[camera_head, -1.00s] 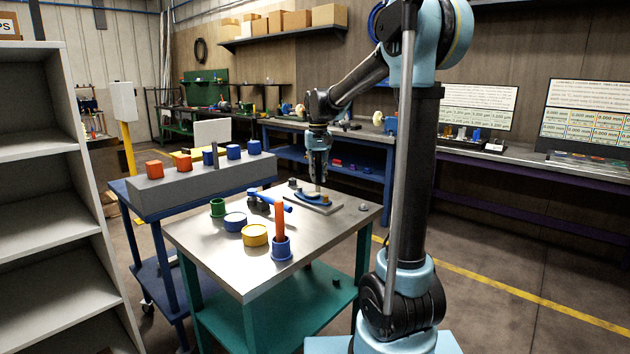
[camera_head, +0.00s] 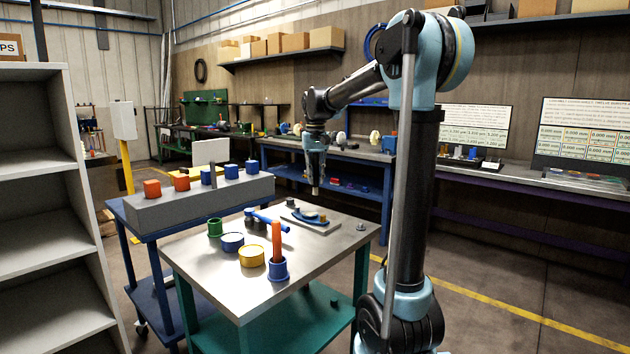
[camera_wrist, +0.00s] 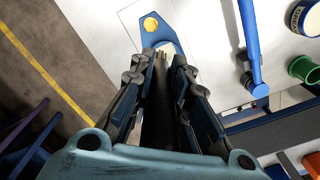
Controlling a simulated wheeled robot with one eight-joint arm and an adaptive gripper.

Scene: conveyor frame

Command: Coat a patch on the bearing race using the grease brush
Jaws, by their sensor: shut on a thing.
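My gripper (camera_head: 315,173) is shut on a slim upright thing, seemingly the grease brush (camera_head: 315,189), whose pale tip shows just below the fingers. The fingers hide most of it. It hangs in the air above the far part of the metal table. Below it, a grey plate (camera_head: 331,228) carries a blue oval part (camera_head: 308,215) with a small ochre piece. In the wrist view the blue part (camera_wrist: 146,38), with a yellow round spot, lies past the fingertips (camera_wrist: 166,52).
A grey block (camera_head: 180,208) with coloured cubes is left.

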